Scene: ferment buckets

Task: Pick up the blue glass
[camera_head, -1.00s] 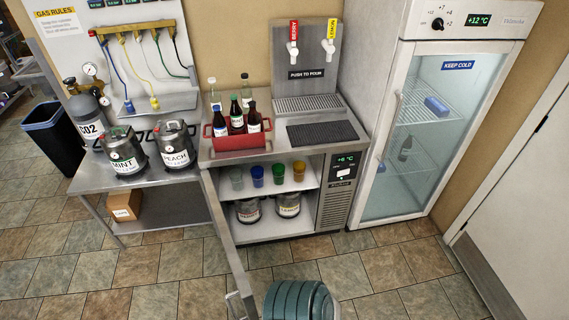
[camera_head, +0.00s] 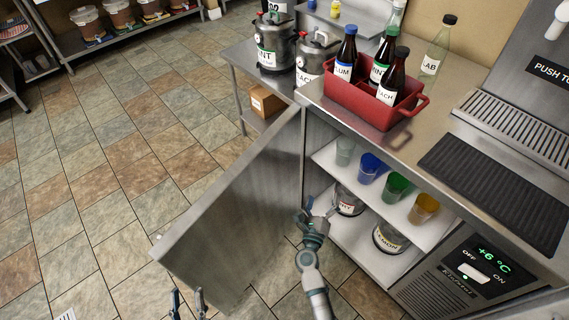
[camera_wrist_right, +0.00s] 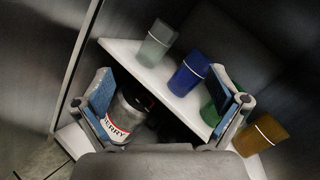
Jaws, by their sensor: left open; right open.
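The blue glass (camera_head: 369,168) stands upright on the upper shelf of the open cabinet, between a clear glass (camera_head: 345,151) and a green glass (camera_head: 396,186). In the right wrist view the blue glass (camera_wrist_right: 189,74) appears ahead, between the open fingers but beyond them. My right gripper (camera_head: 318,216) is open and empty at the cabinet opening, left of and below the blue glass, apart from it. In the right wrist view one finger of the right gripper (camera_wrist_right: 162,82) overlaps the green glass (camera_wrist_right: 212,100). My left gripper (camera_head: 188,300) is open and empty at the bottom edge.
An amber glass (camera_head: 423,208) stands right of the green one. Kegs (camera_head: 391,237) sit on the lower shelf. The open cabinet door (camera_head: 232,220) stands left of my right gripper. A red bottle carrier (camera_head: 370,101) is on the counter. The floor at left is clear.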

